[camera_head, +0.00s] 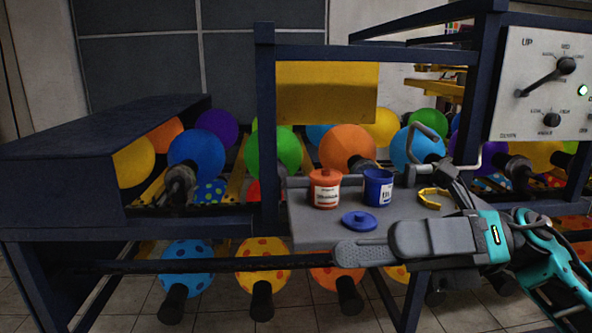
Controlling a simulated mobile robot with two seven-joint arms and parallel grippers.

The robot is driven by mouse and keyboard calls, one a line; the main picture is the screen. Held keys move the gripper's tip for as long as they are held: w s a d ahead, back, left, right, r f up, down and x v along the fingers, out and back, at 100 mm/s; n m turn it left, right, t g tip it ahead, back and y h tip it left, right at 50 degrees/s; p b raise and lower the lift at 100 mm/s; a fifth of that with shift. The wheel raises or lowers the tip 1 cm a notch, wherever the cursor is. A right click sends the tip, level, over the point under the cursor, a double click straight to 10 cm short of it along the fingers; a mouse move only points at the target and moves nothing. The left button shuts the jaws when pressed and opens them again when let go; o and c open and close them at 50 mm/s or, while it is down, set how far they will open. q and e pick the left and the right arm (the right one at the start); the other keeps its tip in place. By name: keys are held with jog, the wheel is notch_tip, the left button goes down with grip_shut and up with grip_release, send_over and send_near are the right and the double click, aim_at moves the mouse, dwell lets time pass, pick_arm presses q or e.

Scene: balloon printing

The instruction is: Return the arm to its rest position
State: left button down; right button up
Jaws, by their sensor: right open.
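My right gripper (362,240) comes in from the right, in front of the small grey shelf. Its grey fingers point left and hold nothing that I can see. The nearer finger overlaps the farther one, so the gap between them is mostly hidden. The teal and grey right arm (548,250) reaches in from the lower right corner. The blue lid (359,221) lies on the shelf just behind the fingertips. My left gripper and left arm are not in this view.
The grey shelf (300,222) bears a red jar (325,188), an open blue jar (378,187) and a yellow ring-like item (434,197). Dark frame posts (265,130) and a control panel (548,85) stand close by. Rows of balloons (196,158) fill the machine. Tiled floor shows below.

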jog(key=w+d+f+m+t+h+p, duration=0.1)
jog(key=w+d+f+m+t+h, duration=0.15)
jog(key=f+m+t, duration=0.7)
jog(key=w+d+f+m+t+h, duration=0.3)
jog(key=m+t, duration=0.4)
jog(key=m, duration=0.8)
jog(key=w+d+f+m+t+h+p, duration=0.1)
jog(key=w+f+m+t+h, duration=0.35)
jog(key=f+m+t, duration=0.55)
jog(key=s+d+f+m+g+h, duration=0.1)
jog(key=s+f+m+g+h, duration=0.2)
jog(key=s+f+m+g, duration=0.2)
jog(key=s+d+f+m+g+h, duration=0.1)
jog(key=s+f+m+g+h, duration=0.3)
jog(key=s+f, duration=0.5)
notch_tip(320, 180, down, 5)
jog(key=shift+s+d+f+m+g+p, duration=0.1)
jog(key=shift+s+d+m+g+p, duration=0.2)
jog(key=shift+m+g, duration=0.7)
jog(key=shift+w+m+t, duration=0.15)
jog(key=shift+m+t, duration=0.1)
